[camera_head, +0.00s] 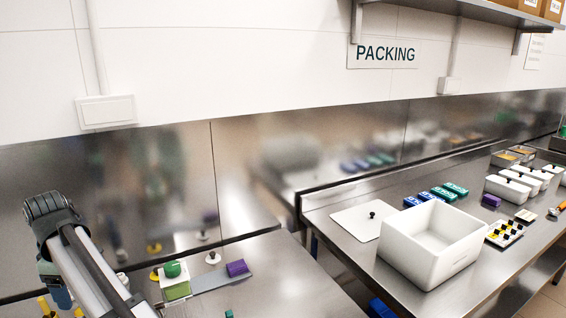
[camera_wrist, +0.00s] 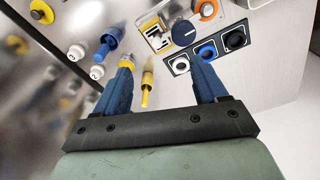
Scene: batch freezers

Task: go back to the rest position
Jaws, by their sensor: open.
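My gripper (camera_wrist: 163,75) shows in the wrist view with its two blue fingers spread apart and nothing held between them. A yellow peg-like item (camera_wrist: 147,82) shows in the gap, near the left finger; I cannot tell its distance from the fingers. In the head view my arm stands at the lower left over the steel bench. The fingers are not clearly visible there.
In the wrist view, a blue plunger-like item (camera_wrist: 108,43), a dark blue knob (camera_wrist: 183,32) and a panel with round sockets (camera_wrist: 208,50) lie beyond the fingers. A white bin (camera_head: 433,246) stands right.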

